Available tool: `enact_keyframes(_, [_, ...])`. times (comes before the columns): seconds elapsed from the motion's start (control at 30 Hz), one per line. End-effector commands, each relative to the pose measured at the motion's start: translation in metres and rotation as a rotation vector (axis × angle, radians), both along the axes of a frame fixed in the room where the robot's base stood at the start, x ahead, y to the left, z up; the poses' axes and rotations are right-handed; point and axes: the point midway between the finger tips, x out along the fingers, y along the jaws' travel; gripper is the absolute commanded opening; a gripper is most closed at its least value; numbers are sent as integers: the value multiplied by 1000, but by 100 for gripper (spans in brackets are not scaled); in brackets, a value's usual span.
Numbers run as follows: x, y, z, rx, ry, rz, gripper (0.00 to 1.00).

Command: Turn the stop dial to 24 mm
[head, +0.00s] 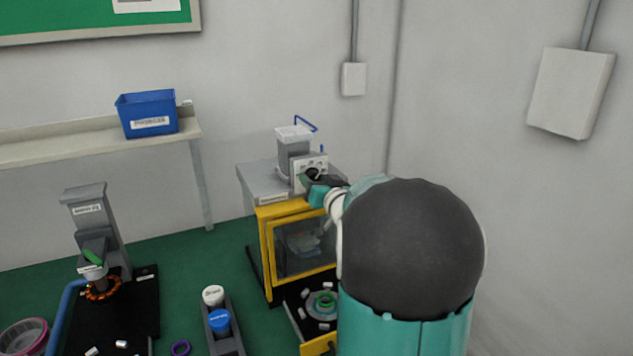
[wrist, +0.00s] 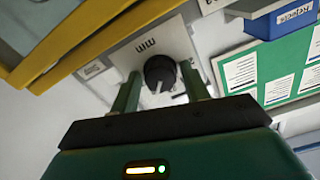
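The stop dial is a round black knob (wrist: 160,71) on a white panel marked "mm" (wrist: 150,47) in the wrist view. A light mark shows on the knob's near edge. In the head view the dial (head: 312,173) is on the front of the grey unit above the yellow-framed cabinet, partly hidden by my gripper. My gripper (wrist: 161,88) has its two green fingers apart, one on each side of the knob, with a small gap visible on both sides. Whether the fingertips reach past the knob's face is unclear. The scale numbers are not readable.
The yellow-framed cabinet (head: 262,245) with a clear window stands below the dial. A black base (head: 140,312) with a grey press is at left. A blue bin (head: 148,114) sits on the shelf. My arm hides the right of the cabinet.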

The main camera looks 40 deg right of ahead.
Motion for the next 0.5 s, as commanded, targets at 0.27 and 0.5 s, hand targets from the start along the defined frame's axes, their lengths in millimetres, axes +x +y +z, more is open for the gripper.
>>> enact_keyframes(0.27, [0,0,0,-1,0,0,10])
enact_keyframes(0.5, [0,0,0,-33,9,1,11])
